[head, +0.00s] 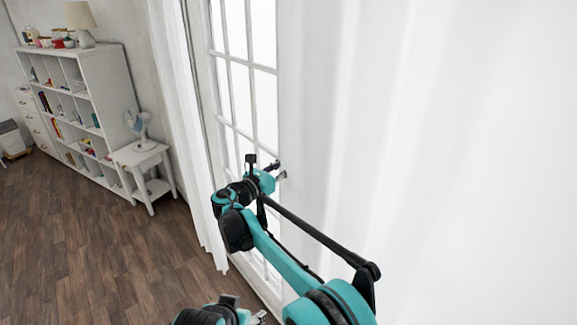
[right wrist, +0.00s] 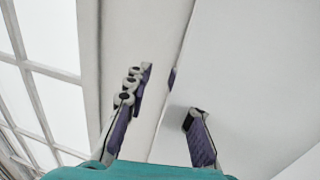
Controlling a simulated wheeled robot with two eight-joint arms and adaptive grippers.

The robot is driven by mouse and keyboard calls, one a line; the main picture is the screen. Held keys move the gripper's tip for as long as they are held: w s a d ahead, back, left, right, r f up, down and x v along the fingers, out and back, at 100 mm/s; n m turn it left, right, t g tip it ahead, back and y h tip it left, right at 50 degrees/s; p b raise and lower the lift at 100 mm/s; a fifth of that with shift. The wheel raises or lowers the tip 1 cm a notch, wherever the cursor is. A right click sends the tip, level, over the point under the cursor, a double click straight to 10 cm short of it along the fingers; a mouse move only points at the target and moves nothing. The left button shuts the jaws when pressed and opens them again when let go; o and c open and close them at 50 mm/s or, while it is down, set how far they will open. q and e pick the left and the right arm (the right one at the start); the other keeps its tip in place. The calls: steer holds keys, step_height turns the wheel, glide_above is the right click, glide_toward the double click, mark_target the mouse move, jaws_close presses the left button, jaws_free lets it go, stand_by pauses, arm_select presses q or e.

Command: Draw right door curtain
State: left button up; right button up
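The right door curtain (head: 430,150) is a white sheet filling the right of the head view. It covers part of the glazed door (head: 240,85), whose panes show to its left. My right gripper (head: 277,169) is at the curtain's left edge. In the right wrist view my right gripper (right wrist: 166,95) has its two fingers apart. The edge of the curtain (right wrist: 240,80) runs between them, and I cannot tell whether either finger touches it. My left gripper (head: 258,318) shows only partly at the bottom edge of the head view, and its fingers are unclear.
A second white curtain (head: 180,110) hangs left of the door. A white shelf unit (head: 105,85) with a lamp (head: 81,20) stands at the far left, next to a small table (head: 140,156) with a fan (head: 139,124). The wooden floor (head: 90,250) is clear at left.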

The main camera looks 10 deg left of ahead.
steer(key=v, duration=1.2)
steer(key=shift+w+f, duration=0.1)
steer(key=shift+w, duration=0.05)
